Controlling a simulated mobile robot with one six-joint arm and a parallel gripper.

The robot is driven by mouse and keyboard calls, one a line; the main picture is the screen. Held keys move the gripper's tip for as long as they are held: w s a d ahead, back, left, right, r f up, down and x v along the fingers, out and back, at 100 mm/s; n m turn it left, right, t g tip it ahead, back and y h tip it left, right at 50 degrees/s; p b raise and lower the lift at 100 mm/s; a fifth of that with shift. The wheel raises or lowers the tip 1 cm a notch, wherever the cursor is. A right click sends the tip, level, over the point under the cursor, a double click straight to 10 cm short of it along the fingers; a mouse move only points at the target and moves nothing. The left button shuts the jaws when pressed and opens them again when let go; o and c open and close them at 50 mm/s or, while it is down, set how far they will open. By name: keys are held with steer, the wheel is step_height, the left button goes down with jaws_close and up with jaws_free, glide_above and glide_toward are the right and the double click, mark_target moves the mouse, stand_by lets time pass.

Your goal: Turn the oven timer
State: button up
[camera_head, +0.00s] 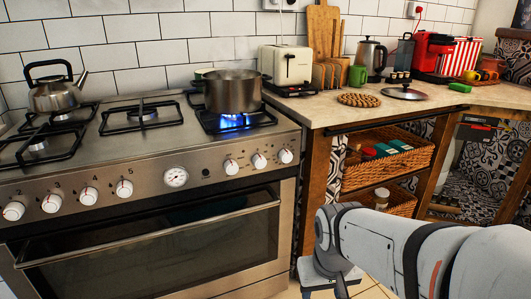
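The oven timer (175,177) is a round white-faced dial with a metal rim, set in the middle of the stove's steel front panel. White knobs with red marks sit on both sides of it, such as one on the left (124,188) and one on the right (231,167). A small dark button (206,172) lies just right of the dial. My gripper (335,283) is at the bottom edge, low and to the right of the stove, well apart from the timer. Its fingers are not clear, and I cannot tell whether it is open.
A steel pot (232,92) stands over a lit blue burner flame. A kettle (55,90) is at the back left. The oven door handle (150,235) sticks out below the panel. Wooden shelving with wicker baskets (385,172) stands right of the stove. Space before the panel looks clear.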

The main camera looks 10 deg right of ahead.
steer(key=shift+o, duration=0.4)
steer(key=w+d+r+n+t, duration=0.1)
steer(key=w+d+n+t, duration=0.1)
steer(key=w, duration=0.6)
steer(key=w+d+r+n+t+h+p, duration=0.1)
steer(key=w+d+n+t, duration=0.1)
steer(key=w, duration=0.6)
steer(key=shift+d+r+t, duration=0.35)
steer(key=shift+d+t, duration=0.2)
steer(key=shift+t, duration=0.55)
steer(key=n+t+y+p, duration=0.2)
steer(key=n+t+y, duration=0.65)
steer(key=n, duration=0.35)
glide_toward(289, 158)
steer(key=w, duration=0.1)
steer(key=x, duration=0.3)
steer(key=b+x, duration=0.1)
steer(key=x, duration=0.2)
steer(key=shift+w+a, duration=0.2)
steer(key=shift+a, duration=0.15)
steer(key=shift+w+a, duration=0.3)
steer(key=shift+w, duration=0.4)
steer(key=shift+c, duration=0.5)
steer(key=c, duration=0.9)
steer(key=shift+m+b, duration=0.3)
